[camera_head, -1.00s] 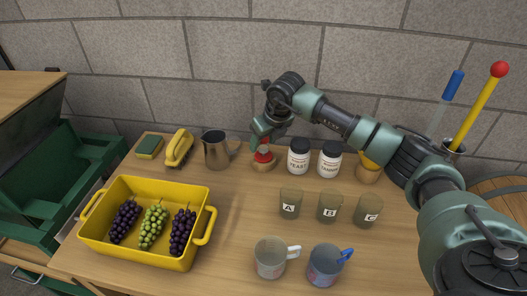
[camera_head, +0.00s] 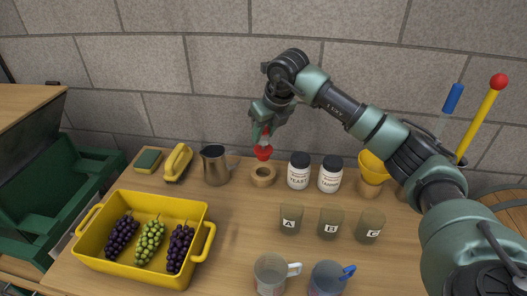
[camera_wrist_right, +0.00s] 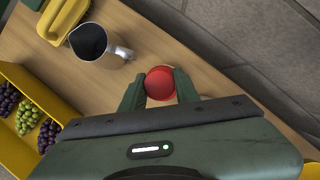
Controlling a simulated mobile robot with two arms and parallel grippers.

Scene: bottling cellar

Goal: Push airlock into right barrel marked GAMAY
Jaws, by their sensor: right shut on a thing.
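My right gripper (camera_head: 262,138) is shut on the red airlock (camera_head: 263,153) and holds it in the air just above a small wooden ring stand (camera_head: 263,174). In the right wrist view the red round top of the airlock (camera_wrist_right: 160,83) sits between the two green fingers (camera_wrist_right: 158,92). A round wooden top (camera_head: 508,205), perhaps a barrel, shows in part at the right edge of the head view; no GAMAY mark can be read. My left gripper is not in view.
White jars (camera_head: 299,171) stand right of the stand, and a metal jug (camera_head: 215,165) stands left. Cups A, B and C (camera_head: 331,223), two measuring jugs (camera_head: 270,274) and a yellow crate of grapes (camera_head: 205,240) are nearer. A yellow funnel (camera_head: 372,164) stands at right.

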